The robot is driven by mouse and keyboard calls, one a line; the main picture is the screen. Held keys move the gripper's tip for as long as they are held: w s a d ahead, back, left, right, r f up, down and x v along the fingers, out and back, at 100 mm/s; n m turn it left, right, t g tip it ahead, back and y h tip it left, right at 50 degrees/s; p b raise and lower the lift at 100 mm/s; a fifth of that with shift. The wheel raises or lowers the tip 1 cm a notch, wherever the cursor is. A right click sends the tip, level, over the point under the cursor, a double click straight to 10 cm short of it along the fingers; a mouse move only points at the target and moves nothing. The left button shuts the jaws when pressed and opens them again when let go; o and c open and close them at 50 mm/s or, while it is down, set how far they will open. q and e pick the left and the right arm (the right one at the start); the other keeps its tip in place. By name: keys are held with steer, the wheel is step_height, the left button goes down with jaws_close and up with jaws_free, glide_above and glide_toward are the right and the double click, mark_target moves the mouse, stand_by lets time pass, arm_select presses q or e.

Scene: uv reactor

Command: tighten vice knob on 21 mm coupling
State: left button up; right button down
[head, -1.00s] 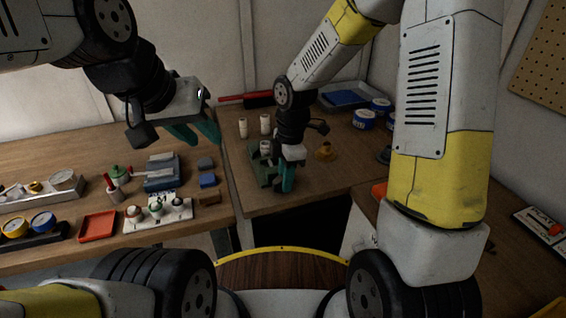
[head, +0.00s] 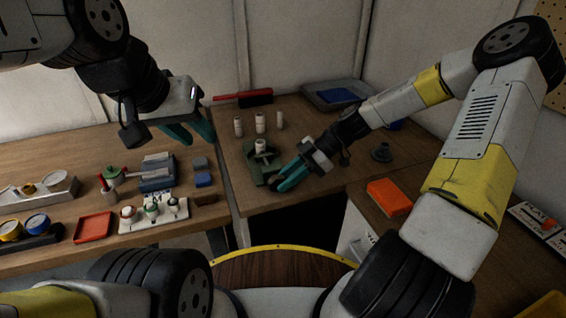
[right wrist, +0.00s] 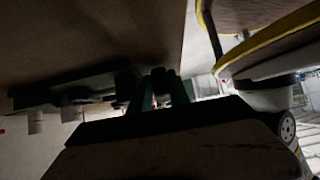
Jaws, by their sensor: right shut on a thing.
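The green vice (head: 252,168) stands near the front of the wooden bench, in the middle of the head view. A pale cylindrical coupling (head: 260,145) stands upright at the vice. My right gripper (head: 277,187) reaches in from the right at the vice's front right side. Its teal fingers are shut on a small dark thing there, which looks like the vice knob; the fingers mostly hide it. In the dark right wrist view, my fingers (right wrist: 158,90) point toward the vice, and their grip is hard to make out. My left gripper (head: 191,132) hangs over the left bench, fingers apart and empty.
Several pale cylinders (head: 238,127) stand behind the vice. A dark round part (head: 382,153) and an orange box (head: 389,197) are to the right. A red tray (head: 93,227) and fittings on a white plate (head: 153,217) lie on the left bench.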

steer(key=shift+w+f+y, duration=0.1)
steer(key=shift+f+y, duration=0.05)
steer(key=shift+y, duration=0.45)
steer(key=shift+f, duration=0.1)
steer(key=c, duration=1.5)
jaws_free()
steer(key=shift+d, duration=0.1)
steer(key=v, duration=0.7)
steer(key=shift+w+d, duration=0.15)
steer(key=shift+d, duration=0.2)
